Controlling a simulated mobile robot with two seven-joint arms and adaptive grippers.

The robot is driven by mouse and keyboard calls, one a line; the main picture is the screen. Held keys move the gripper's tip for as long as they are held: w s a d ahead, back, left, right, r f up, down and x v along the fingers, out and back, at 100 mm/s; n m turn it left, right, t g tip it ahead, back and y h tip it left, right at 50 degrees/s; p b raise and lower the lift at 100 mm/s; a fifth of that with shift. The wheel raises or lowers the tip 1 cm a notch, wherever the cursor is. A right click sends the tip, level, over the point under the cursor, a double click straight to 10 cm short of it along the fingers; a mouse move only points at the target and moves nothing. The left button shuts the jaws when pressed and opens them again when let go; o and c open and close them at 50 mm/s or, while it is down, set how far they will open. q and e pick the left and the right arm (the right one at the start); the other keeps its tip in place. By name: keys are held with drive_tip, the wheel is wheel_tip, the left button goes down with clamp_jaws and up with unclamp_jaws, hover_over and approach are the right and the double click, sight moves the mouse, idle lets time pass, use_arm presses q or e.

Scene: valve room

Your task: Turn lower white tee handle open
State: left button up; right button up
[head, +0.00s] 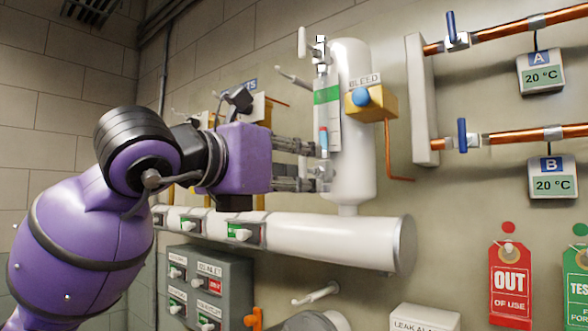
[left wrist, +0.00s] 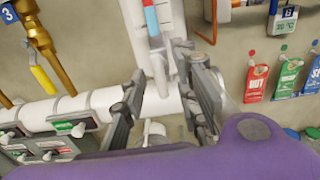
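A sight gauge (head: 326,105) with a green band and red and blue parts stands in front of a white vertical vessel (head: 352,120). A white handle (head: 302,42) shows at its upper fitting. The lower fitting (head: 323,172) is partly hidden by my left gripper (head: 318,166), so I cannot clearly make out a handle there. My left gripper's fingers are apart, one above the other, beside the gauge's lower end. In the left wrist view the open fingers (left wrist: 168,72) flank the gauge's lower end (left wrist: 157,50). I see nothing clearly held. My right gripper is out of view.
A thick white horizontal pipe (head: 330,238) runs below the gripper. A yellow bleed block (head: 372,102) with a blue knob is to the right. Another white tee-shaped handle (head: 316,294) sits under the pipe. A grey switch panel (head: 205,285) is lower left.

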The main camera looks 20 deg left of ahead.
use_arm(q)
drive_tip(key=v, duration=1.2)
